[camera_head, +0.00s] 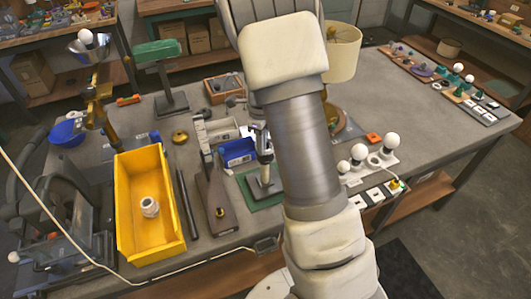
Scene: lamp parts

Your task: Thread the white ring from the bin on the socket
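A white ring-like part (149,207) lies on the floor of the yellow bin (178,215), apart from the bin's walls. A grey upright post with a pale head (264,158) stands on a dark green mat beside my arm; it may be the socket, but I cannot tell for sure. A brown base with a small brass-coloured fitting (220,212) lies between the bin and that mat. My arm rises through the middle of the view and covers part of the table. My gripper does not show, so whether it holds anything is hidden.
A dark bar (188,203) lies along the bin's right side. A blue bin (238,152) stands behind the mat. White bulbs (358,152) stand right of my arm, with a cream lampshade (343,52) behind. The table's right middle is clear. A pale cable runs along the front left.

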